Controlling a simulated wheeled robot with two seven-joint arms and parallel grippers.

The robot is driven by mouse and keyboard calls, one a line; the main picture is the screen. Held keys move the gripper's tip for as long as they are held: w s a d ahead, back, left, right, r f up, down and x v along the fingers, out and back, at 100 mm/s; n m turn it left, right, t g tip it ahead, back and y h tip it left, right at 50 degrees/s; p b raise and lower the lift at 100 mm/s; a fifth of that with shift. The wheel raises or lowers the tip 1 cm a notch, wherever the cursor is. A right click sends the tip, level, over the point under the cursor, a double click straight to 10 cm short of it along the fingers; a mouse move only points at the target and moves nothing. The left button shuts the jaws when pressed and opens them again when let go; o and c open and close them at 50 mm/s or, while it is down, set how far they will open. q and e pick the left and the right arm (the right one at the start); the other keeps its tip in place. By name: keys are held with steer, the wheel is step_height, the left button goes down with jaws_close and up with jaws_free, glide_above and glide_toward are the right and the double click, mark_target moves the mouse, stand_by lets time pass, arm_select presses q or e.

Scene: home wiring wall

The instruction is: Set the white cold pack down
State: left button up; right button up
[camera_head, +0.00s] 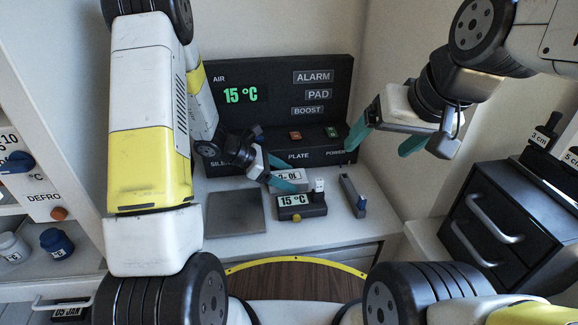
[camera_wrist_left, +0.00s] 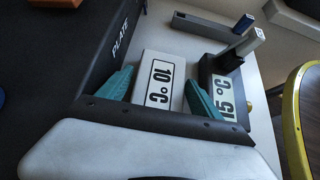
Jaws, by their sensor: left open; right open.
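The white cold pack (camera_wrist_left: 158,65) is a white block marked "10 °C" in the left wrist view. It appears to sit on the pale counter, in front of the black panel's PLATE label. In the head view it is partly hidden behind my left gripper (camera_head: 284,175). My left gripper (camera_wrist_left: 160,88) is open, with one teal finger on each side of the pack; I cannot tell whether either finger touches it. My right gripper (camera_head: 385,140) is open and empty, raised in front of the panel's right side.
A dark block marked "15 °C" (camera_head: 302,212) stands close beside the pack. A grey bar with a blue end (camera_head: 352,196) lies right of it, and a flat grey plate (camera_head: 235,213) lies left. The black panel (camera_head: 283,95) reads 15 °C. A drawer cabinet (camera_head: 515,215) stands right.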

arm_select(q)
steer(key=shift+d+f, duration=0.15)
steer(key=c, duration=1.4)
